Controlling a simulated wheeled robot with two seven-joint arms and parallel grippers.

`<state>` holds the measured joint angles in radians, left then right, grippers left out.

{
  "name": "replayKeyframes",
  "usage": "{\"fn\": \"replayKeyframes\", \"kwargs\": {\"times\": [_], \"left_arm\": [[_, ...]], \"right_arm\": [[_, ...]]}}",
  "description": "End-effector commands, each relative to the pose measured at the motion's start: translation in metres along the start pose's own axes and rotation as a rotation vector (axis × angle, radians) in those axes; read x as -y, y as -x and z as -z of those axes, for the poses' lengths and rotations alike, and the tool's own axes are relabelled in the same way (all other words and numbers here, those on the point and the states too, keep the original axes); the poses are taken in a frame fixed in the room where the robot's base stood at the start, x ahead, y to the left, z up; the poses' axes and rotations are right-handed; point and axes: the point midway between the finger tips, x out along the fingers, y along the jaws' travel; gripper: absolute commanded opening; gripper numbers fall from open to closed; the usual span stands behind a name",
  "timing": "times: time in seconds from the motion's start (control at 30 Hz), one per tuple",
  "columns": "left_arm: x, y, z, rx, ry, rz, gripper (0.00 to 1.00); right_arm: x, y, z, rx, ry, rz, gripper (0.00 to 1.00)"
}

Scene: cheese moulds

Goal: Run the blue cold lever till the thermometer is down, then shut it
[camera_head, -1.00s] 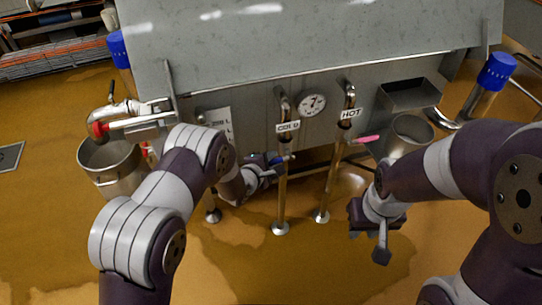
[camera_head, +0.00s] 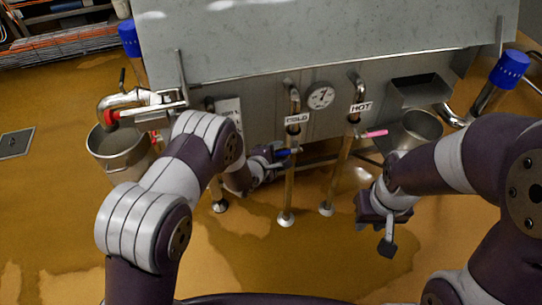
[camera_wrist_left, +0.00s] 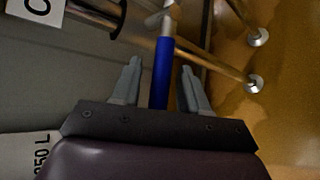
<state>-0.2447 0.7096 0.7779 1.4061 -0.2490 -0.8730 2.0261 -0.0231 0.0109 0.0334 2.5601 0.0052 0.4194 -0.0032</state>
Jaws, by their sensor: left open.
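The blue cold lever (camera_head: 287,152) sticks out from the pipe labelled COLD (camera_head: 296,119). My left gripper (camera_head: 276,155) is at the lever. In the left wrist view its open fingers (camera_wrist_left: 160,78) stand on either side of the blue handle (camera_wrist_left: 161,75), with a gap to each finger. The round dial thermometer (camera_head: 320,96) is on the vat's front between the COLD and HOT pipes; its reading is too small to tell. My right gripper (camera_head: 385,225) hangs low at the right, away from the lever, and its jaw opening is unclear.
The pink-red hot lever (camera_head: 375,133) is on the HOT pipe (camera_head: 357,88), right of the cold one. A steel pot (camera_head: 120,160) stands under the red-handled outlet at left. Another pot (camera_head: 417,127) is at right. The front floor is largely clear.

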Motion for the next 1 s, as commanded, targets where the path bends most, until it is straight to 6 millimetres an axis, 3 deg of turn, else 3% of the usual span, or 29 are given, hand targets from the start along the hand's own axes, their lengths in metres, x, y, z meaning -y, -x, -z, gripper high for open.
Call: {"fn": "replayKeyframes", "kwargs": {"times": [0.2,0.4,0.57,1.0], "left_arm": [[-0.005,0.061,-0.001,-0.003,0.002,0.001,0.44],[-0.003,0.103,-0.001,-0.002,0.001,0.001,0.44],[-0.001,0.116,0.000,-0.001,0.000,0.000,0.44],[0.000,0.116,0.000,0.000,0.000,0.000,0.44]], "right_arm": [[0.000,0.026,0.003,0.000,0.000,0.000,0.29],[0.000,0.037,0.004,0.000,0.000,0.000,0.29],[0.000,0.039,0.005,0.000,0.000,0.000,0.29],[0.000,0.038,0.005,0.000,0.000,0.000,0.29]]}}
